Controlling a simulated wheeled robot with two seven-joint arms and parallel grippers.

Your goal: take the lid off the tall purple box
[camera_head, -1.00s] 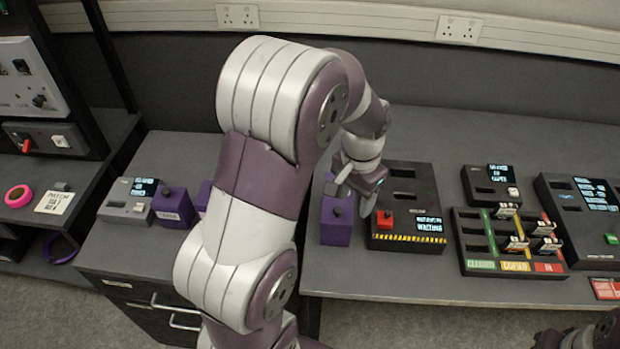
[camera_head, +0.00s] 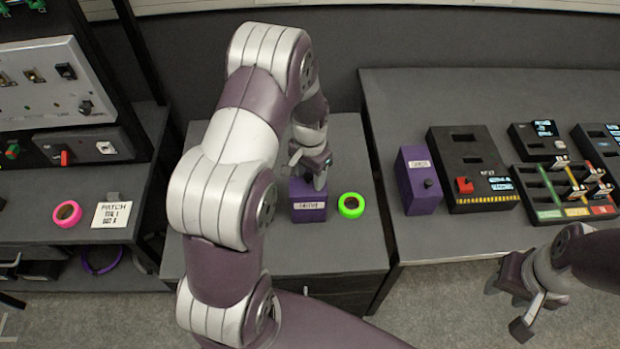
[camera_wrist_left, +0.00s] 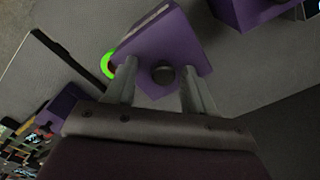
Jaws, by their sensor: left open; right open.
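A purple box (camera_head: 308,214) with a white label stands on the grey drawer unit. My left gripper (camera_head: 310,178) is open, directly above this box, and partly hides its top. In the left wrist view, the box's lid (camera_wrist_left: 160,42) has a dark round knob (camera_wrist_left: 163,75), which lies between the two open fingertips. I cannot tell if the fingers touch it. A second purple box (camera_head: 419,190) with a dark knob stands on the right bench. I cannot tell for sure which box is the tall one. My right gripper (camera_head: 522,300) is open and empty, in front of the right bench.
A green tape ring (camera_head: 351,205) lies just right of the box. A black unit with a red button (camera_head: 465,185) stands beside the second purple box. Another purple box (camera_wrist_left: 240,8) shows at the wrist view's top edge. A pink ring (camera_head: 67,213) lies on the left bench.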

